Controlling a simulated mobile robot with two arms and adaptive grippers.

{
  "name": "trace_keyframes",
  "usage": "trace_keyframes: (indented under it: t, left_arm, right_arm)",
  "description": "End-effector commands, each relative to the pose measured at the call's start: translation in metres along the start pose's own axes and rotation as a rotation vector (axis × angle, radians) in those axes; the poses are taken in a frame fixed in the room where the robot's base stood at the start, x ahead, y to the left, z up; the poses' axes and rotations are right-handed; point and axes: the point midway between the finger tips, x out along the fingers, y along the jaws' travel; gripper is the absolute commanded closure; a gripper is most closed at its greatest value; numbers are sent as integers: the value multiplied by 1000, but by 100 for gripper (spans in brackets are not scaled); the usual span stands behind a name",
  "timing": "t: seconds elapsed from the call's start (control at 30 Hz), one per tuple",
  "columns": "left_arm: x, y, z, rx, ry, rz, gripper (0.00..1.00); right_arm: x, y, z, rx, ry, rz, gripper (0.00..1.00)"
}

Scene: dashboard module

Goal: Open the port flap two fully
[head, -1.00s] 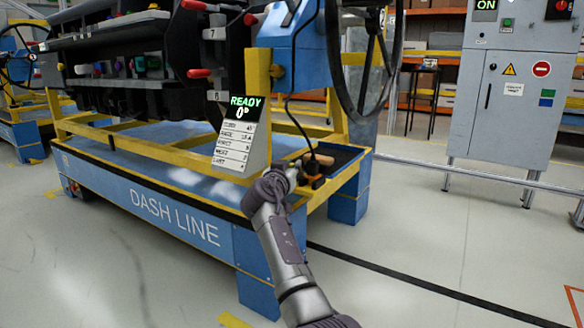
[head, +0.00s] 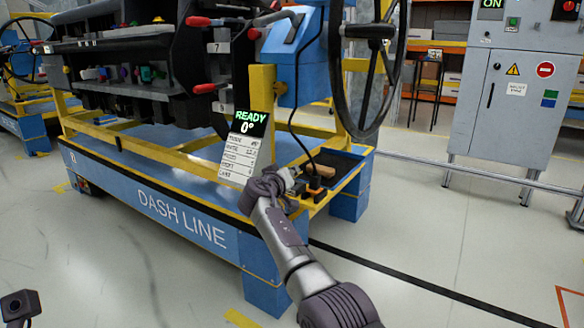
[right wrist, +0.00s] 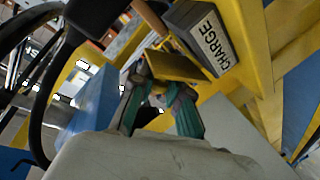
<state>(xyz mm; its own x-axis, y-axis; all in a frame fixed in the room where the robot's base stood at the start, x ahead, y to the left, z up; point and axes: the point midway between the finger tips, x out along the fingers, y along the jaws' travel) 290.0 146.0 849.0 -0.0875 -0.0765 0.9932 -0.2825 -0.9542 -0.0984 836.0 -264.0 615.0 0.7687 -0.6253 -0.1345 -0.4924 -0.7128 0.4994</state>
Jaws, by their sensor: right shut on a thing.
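My right gripper (head: 290,178) is low at the right end of the blue dash-line stand, beside a dark tray. In the right wrist view, its teal-padded fingers (right wrist: 158,92) close in at the near edge of a small yellow plate (right wrist: 175,66). This plate may be port flap two; no number shows on it. It sits beside a grey block labelled CHARGE (right wrist: 208,42). The exact contact and the plate's hinge are hidden. In the head view the gripper's own wrist covers the plate.
The dark tray (head: 350,170) holds a brown-handled item (head: 320,170). A black cable (head: 292,120) hangs close to the gripper. The sign reading READY 0° (head: 243,150) stands left of it, the steering wheel (head: 368,75) above. Floor to the right is clear.

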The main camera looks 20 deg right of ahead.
Motion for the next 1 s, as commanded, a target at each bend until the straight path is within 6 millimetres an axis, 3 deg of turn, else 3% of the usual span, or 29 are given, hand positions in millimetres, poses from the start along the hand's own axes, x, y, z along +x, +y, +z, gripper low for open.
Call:
trace_keyframes:
  t: [0.67,0.7,0.83,1.0]
  left_arm:
    - [-4,-1,2,-3,-21,-9,60]
    - [-4,-1,2,-4,-21,-9,60]
    - [-4,-1,2,-4,-21,-9,60]
    - [-4,-1,2,-4,-21,-9,60]
  right_arm:
    - [1,-1,-4,-75,-19,0,100]
    - [1,-1,-4,-75,-19,0,81]
    - [1,-1,-4,-74,-19,1,59]
    - [0,-1,-4,-74,-19,0,58]
